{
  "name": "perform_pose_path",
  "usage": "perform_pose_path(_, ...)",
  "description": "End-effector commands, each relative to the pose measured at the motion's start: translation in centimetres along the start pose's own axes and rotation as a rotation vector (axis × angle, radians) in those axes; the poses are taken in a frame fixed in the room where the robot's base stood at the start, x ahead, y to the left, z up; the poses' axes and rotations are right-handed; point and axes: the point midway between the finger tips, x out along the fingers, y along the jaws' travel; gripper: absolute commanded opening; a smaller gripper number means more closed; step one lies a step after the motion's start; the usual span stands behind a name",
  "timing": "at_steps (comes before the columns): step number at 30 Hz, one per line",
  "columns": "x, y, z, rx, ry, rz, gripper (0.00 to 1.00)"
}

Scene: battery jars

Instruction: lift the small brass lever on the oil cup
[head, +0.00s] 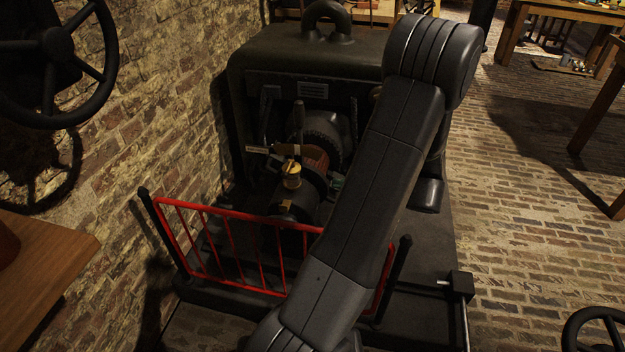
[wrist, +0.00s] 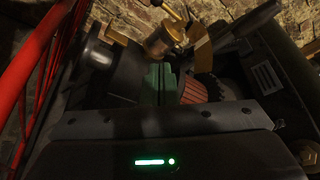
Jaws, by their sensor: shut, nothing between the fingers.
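The oil cup (head: 292,176) is a small amber and brass cup on top of the dark machine's bearing, behind the red railing. Small brass parts show at its top, but I cannot clearly make out the lever in the head view. In the wrist view the oil cup (wrist: 165,40) is near the top, tilted in the picture, with a thin brass piece (wrist: 172,10) above it that looks like the lever. My gripper (wrist: 155,150) shows as a dark housing with a green light across the bottom of the wrist view. It is shut and empty, apart from the cup.
A red railing (head: 228,214) stands in front of the machine (head: 300,58). A dark upright handle (head: 299,116) and a brass-coloured bar (head: 258,149) are close to the cup. A brick wall (head: 160,110) is at left. Brick floor (head: 520,230) at right is open.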

Motion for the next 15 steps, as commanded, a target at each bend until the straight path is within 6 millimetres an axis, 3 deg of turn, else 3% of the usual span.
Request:
perform_pose_path(5,2.5,0.2,0.0,0.000,-0.004,0.003,0.00)
perform_pose_path(15,9.8,0.3,-0.1,-0.001,-0.004,0.004,0.00)
